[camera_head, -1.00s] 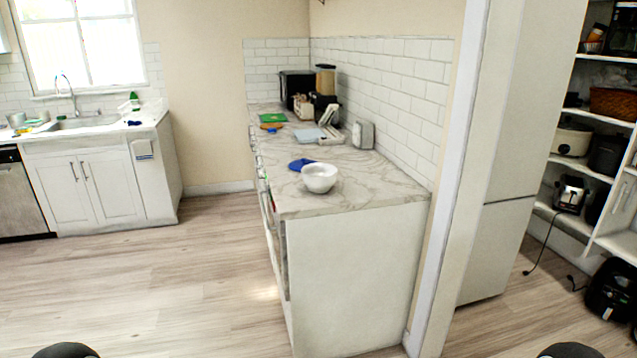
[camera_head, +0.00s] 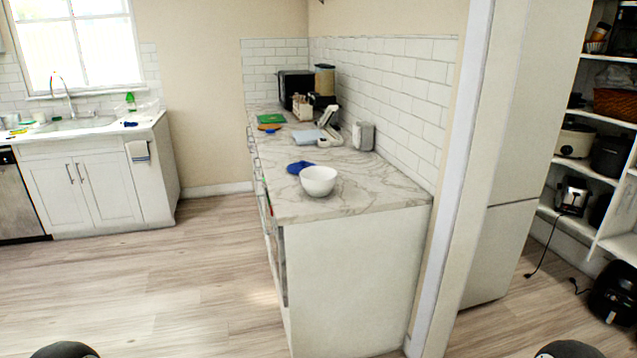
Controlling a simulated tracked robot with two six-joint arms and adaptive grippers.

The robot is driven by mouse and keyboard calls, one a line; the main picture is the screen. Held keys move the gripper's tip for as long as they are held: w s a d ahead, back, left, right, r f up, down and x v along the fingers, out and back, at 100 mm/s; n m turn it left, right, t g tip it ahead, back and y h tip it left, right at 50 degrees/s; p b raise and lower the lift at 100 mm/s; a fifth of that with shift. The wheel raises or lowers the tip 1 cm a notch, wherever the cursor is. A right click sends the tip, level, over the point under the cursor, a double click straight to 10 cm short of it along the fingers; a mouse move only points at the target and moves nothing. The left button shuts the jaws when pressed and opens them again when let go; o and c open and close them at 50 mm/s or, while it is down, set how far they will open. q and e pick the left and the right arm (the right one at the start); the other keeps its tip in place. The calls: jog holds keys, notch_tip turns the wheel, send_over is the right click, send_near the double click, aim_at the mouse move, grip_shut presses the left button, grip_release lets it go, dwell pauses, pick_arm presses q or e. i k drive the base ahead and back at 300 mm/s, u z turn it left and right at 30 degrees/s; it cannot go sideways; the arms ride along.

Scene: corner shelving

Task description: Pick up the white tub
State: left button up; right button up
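I see no thing that is clearly a white tub. A white round bowl (camera_head: 318,181) stands upright near the front end of the marble-patterned counter (camera_head: 360,195); I cannot tell whether it is the tub meant. Neither gripper is in view. Only dark rounded parts of my own body show at the bottom edge, far from the bowl and the shelves.
A blue item (camera_head: 299,167) lies beside the bowl. The shelving (camera_head: 582,174) at the right holds several appliances. A white door frame and wall end (camera_head: 455,180) stand between counter and shelves. A black appliance (camera_head: 613,292) is low at the right. The wooden floor (camera_head: 150,290) is clear.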

aim_at(318, 183)
jog(key=u, duration=0.1)
jog(key=i, duration=2.05)
jog(key=u, duration=0.05)
